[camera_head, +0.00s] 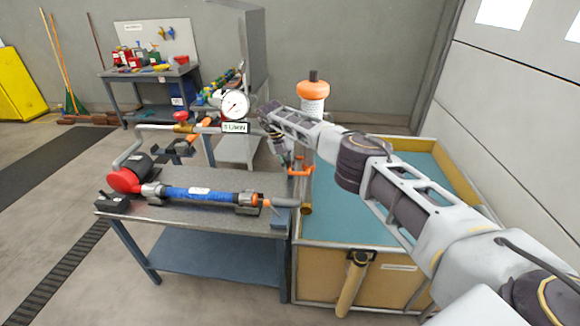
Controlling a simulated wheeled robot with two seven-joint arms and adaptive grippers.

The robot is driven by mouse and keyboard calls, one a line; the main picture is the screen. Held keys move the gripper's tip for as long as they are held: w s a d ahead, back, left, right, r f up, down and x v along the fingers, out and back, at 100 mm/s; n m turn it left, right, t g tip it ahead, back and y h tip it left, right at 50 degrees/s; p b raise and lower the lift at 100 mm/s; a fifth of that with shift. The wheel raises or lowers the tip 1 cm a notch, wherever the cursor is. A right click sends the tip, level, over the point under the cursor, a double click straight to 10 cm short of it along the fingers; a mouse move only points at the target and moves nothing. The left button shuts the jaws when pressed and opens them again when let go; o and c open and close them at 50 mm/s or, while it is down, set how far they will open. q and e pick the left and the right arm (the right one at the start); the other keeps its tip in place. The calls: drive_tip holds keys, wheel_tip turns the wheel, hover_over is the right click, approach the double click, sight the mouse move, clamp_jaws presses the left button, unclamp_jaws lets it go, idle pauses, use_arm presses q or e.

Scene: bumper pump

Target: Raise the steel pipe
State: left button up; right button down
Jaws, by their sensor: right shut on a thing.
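My right arm reaches in from the lower right, over the tank. Small size and overlap hide the exact grip. A grey metal pipe (128,152) rises from the left end of the workbench (175,213) and bends right towards a round gauge (235,104). A blue pipe assembly (200,195) with a red end (124,180) lies along the bench in dark supports. Its grey end (285,203) points at the tank. My left gripper is not in view.
The tan-walled tank (330,262) with a teal inside stands right of the bench. An orange-topped white post (313,92) rises behind it. A tan tube (351,285) hangs on its front. A second bench (150,75) stands behind left.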

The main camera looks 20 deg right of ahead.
drive_tip(key=shift+a+f, duration=0.2)
drive_tip(key=shift+a, duration=0.05)
drive_tip(key=c, duration=1.5)
unclamp_jaws()
drive_tip(key=shift+w+a, duration=0.1)
drive_tip(key=shift+r, duration=0.3)
drive_tip(key=shift+v, duration=3.55)
drive_tip(key=shift+a+f, duration=0.1)
drive_tip(key=shift+f, duration=0.05)
